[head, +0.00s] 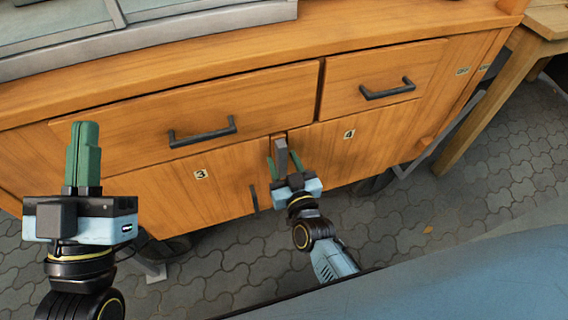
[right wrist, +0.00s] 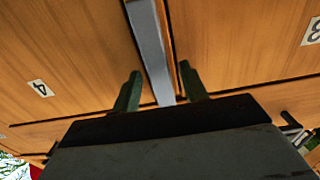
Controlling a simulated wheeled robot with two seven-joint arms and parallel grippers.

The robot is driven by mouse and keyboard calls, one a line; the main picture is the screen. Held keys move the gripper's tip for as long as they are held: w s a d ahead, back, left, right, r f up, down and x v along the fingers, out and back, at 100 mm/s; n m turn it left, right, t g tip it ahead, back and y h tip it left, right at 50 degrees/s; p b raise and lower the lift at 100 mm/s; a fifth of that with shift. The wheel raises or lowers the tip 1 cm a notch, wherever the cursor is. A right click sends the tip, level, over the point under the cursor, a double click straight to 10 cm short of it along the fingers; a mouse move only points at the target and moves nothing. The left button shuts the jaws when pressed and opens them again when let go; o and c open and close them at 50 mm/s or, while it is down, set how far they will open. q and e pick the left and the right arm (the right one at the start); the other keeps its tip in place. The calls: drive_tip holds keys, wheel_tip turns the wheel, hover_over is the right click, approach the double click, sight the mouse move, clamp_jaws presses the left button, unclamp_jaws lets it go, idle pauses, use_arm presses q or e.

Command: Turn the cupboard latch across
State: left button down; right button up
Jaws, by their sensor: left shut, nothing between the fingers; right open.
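The cupboard latch (head: 281,153) is a grey bar standing upright between the doors numbered 3 (head: 201,175) and 4 (head: 349,134). In the right wrist view the latch (right wrist: 150,45) runs between my two green fingers, with its far end hidden behind the gripper body. My right gripper (head: 284,164) is open, with one finger on each side of the latch; contact cannot be told. My left gripper (head: 84,126) is shut and empty, raised at the left in front of the cupboard.
Above the doors are two drawers with dark handles (head: 203,132) (head: 388,89). A dark door handle (head: 254,198) sits just left of my right gripper. A wooden table (head: 490,100) stands at the right. The paved floor (head: 480,185) is clear there.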

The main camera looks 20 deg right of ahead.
clamp_jaws()
idle(0.3)
